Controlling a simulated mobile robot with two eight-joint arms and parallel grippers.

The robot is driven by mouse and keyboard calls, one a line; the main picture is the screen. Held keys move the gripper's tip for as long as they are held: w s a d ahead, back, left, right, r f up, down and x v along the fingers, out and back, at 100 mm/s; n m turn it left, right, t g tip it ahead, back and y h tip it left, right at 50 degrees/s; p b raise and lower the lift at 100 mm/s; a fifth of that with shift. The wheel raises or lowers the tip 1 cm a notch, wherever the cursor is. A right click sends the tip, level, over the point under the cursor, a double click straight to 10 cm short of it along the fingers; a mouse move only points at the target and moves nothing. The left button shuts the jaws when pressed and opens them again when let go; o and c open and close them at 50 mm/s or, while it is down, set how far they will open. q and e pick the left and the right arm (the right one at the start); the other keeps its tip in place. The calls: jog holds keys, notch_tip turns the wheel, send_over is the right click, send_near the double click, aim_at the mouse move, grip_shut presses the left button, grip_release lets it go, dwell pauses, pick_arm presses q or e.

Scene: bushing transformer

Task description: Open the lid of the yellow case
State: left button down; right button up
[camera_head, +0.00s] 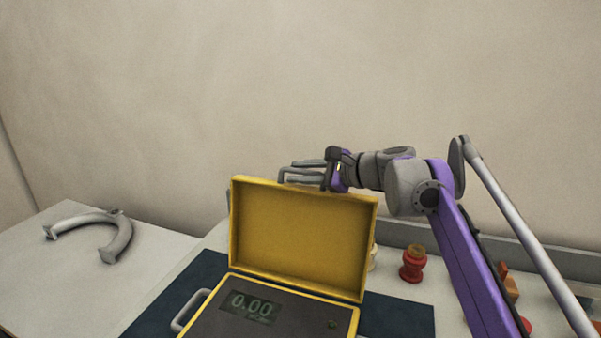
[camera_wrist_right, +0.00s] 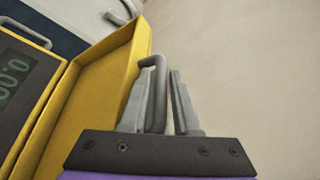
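The yellow case (camera_head: 205,329) sits on a dark mat with its lid (camera_head: 300,235) standing up, leaning slightly back. A dark panel with a "0.00" display (camera_head: 252,306) shows inside. My right gripper (camera_head: 290,169) is at the lid's top edge, reaching in from the right. In the wrist view the right gripper (camera_wrist_right: 158,75) has its fingers apart, on either side of a grey bent handle (camera_wrist_right: 158,100) at the lid's edge. A gap shows between the handle and the right-hand finger. The lid (camera_wrist_right: 90,95) is left of the fingers there. My left gripper is not in view.
A grey curved tool (camera_head: 105,228) lies on the white table at left. The dark mat (camera_head: 400,314) extends beside the case. A red bushing-like part (camera_head: 413,264) and orange pieces (camera_head: 511,289) stand at right, near my arm. A plain wall is behind.

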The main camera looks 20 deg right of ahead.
jog(key=shift+c, duration=0.2)
grip_shut()
dwell(1.1)
